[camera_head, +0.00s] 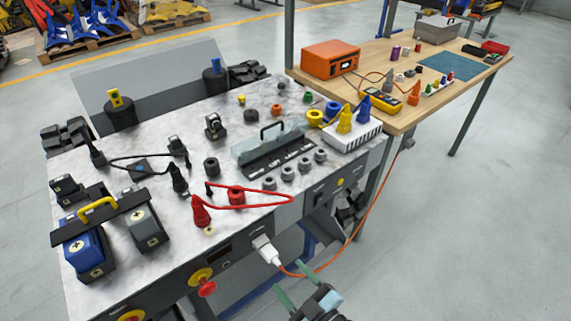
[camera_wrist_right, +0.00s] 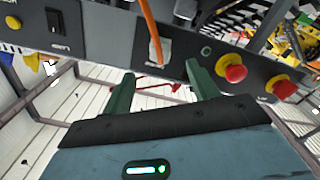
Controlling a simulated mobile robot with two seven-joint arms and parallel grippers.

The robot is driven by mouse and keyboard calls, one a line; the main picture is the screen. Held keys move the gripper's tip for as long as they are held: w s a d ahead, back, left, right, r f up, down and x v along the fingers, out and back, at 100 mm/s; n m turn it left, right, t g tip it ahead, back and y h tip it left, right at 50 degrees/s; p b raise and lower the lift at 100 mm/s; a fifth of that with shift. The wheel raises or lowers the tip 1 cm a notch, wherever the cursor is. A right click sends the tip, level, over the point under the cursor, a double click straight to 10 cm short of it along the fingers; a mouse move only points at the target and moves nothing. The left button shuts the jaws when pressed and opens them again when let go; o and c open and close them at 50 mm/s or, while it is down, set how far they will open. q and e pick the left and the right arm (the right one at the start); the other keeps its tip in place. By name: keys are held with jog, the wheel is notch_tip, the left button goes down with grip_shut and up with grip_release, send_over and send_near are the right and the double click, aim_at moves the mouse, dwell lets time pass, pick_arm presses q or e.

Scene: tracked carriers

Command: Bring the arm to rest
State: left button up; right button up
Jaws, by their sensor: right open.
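My right gripper (camera_head: 291,279) is at the bottom of the head view, in front of the bench panel. Its two green fingers are spread apart with nothing between them. In the right wrist view the open fingers (camera_wrist_right: 160,72) point toward the grey front panel (camera_wrist_right: 110,38), below the white plug (camera_wrist_right: 158,50) and its orange cable. My right arm is mostly out of the head view. My left gripper and arm are not in view.
A white plug (camera_head: 264,248) sits at the front panel; its orange cable (camera_head: 352,238) hangs in a loop. Red stop buttons (camera_head: 207,288) stick out from the panel. The marble-look bench top (camera_head: 230,175) holds connectors and a red cable. Grey floor (camera_head: 470,240) is clear at right.

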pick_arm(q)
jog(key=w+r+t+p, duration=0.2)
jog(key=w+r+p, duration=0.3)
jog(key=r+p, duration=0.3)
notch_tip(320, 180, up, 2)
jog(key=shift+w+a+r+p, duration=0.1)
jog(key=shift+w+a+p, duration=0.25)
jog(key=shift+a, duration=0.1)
pick_arm(e)
jog(key=s+d+m+g+h, duration=0.2)
jog(key=s+d, duration=0.3)
jog(key=s, duration=0.3)
jog(key=s+d+m+g+h, duration=0.2)
jog(key=s+d+m, duration=0.3)
jog(key=s, duration=0.4)
jog(key=s+d+f+m+g+h, duration=0.1)
jog(key=s+d+m+h, duration=0.2)
jog(key=s+d, duration=0.4)
jog(key=shift+s+m+g+h, duration=0.4)
jog(key=shift+s+h, duration=0.4)
jog(key=shift+s, duration=0.25)
jog(key=shift+d+f, duration=0.1)
jog(key=shift+f, duration=0.05)
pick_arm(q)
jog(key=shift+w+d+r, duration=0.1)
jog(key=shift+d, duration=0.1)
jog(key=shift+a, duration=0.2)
